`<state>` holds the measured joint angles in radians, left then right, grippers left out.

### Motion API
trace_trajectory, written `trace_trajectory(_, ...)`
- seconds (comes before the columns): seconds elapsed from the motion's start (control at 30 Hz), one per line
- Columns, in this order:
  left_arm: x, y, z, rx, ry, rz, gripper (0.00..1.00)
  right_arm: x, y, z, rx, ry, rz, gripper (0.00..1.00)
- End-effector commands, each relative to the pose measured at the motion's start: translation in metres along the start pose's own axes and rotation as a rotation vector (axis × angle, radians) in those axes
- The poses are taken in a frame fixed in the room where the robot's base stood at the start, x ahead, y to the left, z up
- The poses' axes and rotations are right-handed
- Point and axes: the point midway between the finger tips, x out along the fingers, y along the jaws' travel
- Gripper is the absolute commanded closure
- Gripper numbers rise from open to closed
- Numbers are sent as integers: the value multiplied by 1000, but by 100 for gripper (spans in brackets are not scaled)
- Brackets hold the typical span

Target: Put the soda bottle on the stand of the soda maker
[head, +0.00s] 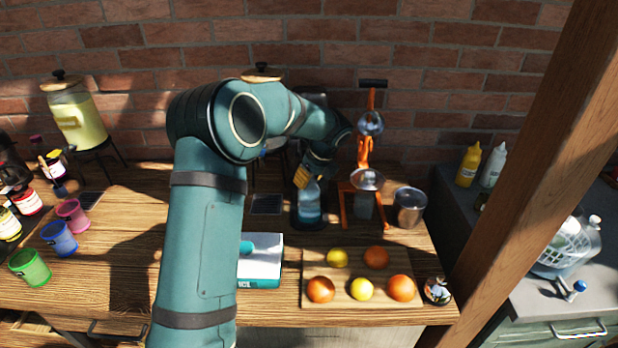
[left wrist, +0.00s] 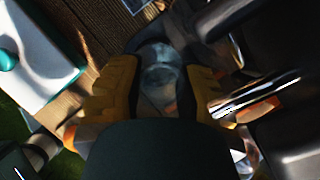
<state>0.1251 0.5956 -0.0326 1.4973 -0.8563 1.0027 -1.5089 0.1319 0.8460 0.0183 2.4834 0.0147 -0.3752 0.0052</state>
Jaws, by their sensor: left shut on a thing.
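The soda bottle (head: 309,208) is clear with a bluish tint and looks upright in the head view. My left gripper (head: 303,178) has its yellow fingers closed on its upper part. In the left wrist view the bottle (left wrist: 160,75) lies between the two yellow fingers of this gripper (left wrist: 157,95). The dark base of the soda maker (head: 308,224) shows around the bottle's foot. Whether the bottle rests on this stand or hovers just above it I cannot tell. My arm hides most of the soda maker's body. My right gripper is not in view.
An orange citrus press (head: 365,185) stands close to the right of the bottle, with a metal cup (head: 409,206) beside it. A wooden board (head: 344,292) with fruit lies in front. A white and teal box (head: 262,262) lies left of the board. A wooden post (head: 545,140) rises at right.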

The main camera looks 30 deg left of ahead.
Motion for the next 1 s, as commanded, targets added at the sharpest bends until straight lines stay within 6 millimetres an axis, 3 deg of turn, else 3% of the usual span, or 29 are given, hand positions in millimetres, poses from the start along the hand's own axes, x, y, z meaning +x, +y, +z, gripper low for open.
trace_trajectory(0.3, 1, 0, 0, -1, -1, -1, 100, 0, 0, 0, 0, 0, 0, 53)
trace_trajectory(0.33, 2, 0, -1, 0, 0, 0, 54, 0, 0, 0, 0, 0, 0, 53)
trace_trajectory(0.37, 2, 0, 0, 0, -1, 0, 44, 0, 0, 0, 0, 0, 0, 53)
trace_trajectory(0.4, 2, 0, 0, 0, -1, 0, 40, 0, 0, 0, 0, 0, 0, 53)
trace_trajectory(0.77, -2, 0, 1, 0, -1, -1, 40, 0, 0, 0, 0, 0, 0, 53)
trace_trajectory(1.0, -40, 0, 1, 0, -2, -4, 40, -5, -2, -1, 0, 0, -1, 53)
